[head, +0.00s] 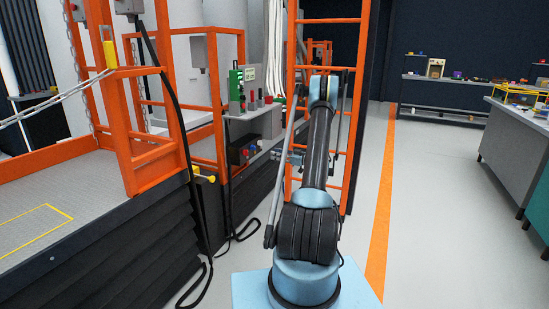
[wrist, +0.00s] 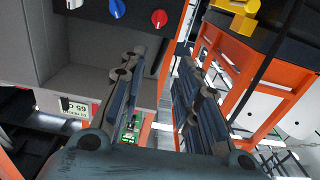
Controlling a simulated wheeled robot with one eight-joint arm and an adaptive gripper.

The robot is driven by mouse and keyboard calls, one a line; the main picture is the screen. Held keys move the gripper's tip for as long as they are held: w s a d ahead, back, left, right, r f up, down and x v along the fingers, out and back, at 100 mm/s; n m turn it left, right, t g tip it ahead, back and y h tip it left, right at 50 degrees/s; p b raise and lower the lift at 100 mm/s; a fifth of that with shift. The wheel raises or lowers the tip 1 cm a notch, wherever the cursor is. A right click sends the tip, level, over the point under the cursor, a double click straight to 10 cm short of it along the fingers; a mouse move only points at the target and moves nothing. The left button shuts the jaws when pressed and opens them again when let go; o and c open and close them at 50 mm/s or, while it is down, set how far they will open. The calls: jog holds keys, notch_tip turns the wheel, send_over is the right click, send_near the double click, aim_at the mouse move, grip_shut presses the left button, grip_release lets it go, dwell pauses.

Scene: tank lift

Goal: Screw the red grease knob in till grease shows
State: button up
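A red knob (wrist: 159,18) sits on a dark panel at the top of the wrist view, beside a blue knob (wrist: 117,8). I cannot tell how far it is screwed in, and no grease is visible. My gripper (wrist: 160,62) is open, its two fingers spread with nothing between them. The red knob lies beyond the fingertips, apart from them. In the head view the dark knob box (head: 240,153) is low on the grey bench, left of my arm.
An orange ladder (head: 355,110) stands just behind my arm. Orange rails and a platform (head: 75,195) are at left, with black cables hanging. A yellow part (wrist: 237,14) and orange frame lie right of the fingers in the wrist view. Floor at right is clear.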

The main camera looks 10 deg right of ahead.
jog(key=shift+v, duration=1.35)
jog(key=v, duration=1.2)
